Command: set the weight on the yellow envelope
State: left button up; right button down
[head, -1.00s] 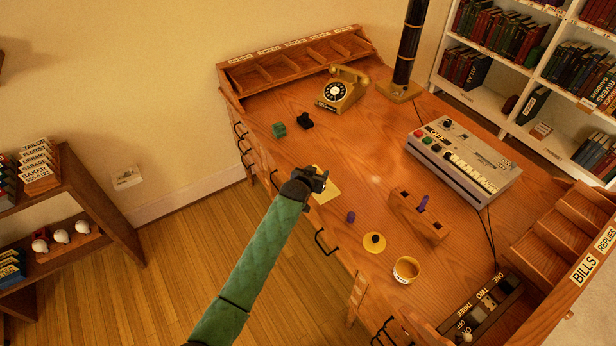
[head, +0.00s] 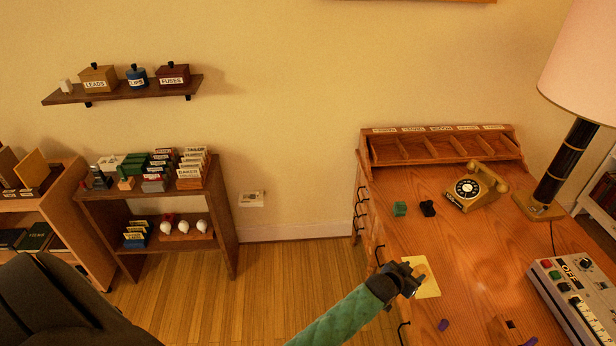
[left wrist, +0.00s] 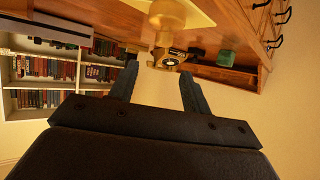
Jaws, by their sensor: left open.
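The yellow envelope (head: 430,284) lies flat near the left edge of the desk, partly hidden by my left gripper. My left gripper (head: 412,275) is over the envelope's left side, open; its fingers also show in the left wrist view (left wrist: 158,78). A brass-coloured piece, seemingly the weight (left wrist: 168,14), appears upside down just beyond the fingertips, with its narrow knob towards them. It looks clear of the fingers and seems to stand on the envelope, though its contact is hidden. My right gripper is out of view.
A green block (head: 399,208), a black piece (head: 427,208) and a brass telephone (head: 474,188) are farther back on the desk. A lamp (head: 543,204) and grey console (head: 572,290) stand right. A purple piece (head: 443,325) lies in front.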

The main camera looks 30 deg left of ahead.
pick_arm(q)
jog(key=s+a+r+t, duration=0.2)
jog(key=s+a+r, duration=0.1)
jog(key=s, duration=0.2)
jog(key=s+a+f+g+y, duration=0.1)
jog(key=s+a+f+g, duration=0.15)
jog(key=s+f, duration=0.9)
jog(key=s+a+f+n+g+y, duration=0.15)
jog(key=s+a+f, duration=0.25)
jog(key=f, duration=1.4)
jog(key=s+a+f+g, duration=0.3)
jog(key=s+f, duration=0.5)
jog(key=f, duration=0.6)
jog(key=s+a+f+g, duration=0.2)
jog(key=s+f, duration=0.4)
jog(key=s, duration=0.6)
jog(key=s+a+f+g+y, duration=0.1)
jog(key=s+a+f, duration=0.3)
jog(key=s, duration=0.9)
jog(key=s+a+f+g+y, duration=0.1)
jog(key=s+a+f+g, duration=0.2)
jog(key=s+f, duration=0.6)
jog(key=s, duration=0.4)
jog(key=shift+s+a, duration=0.15)
jog(key=shift+a, duration=0.15)
jog(key=shift+d, duration=0.1)
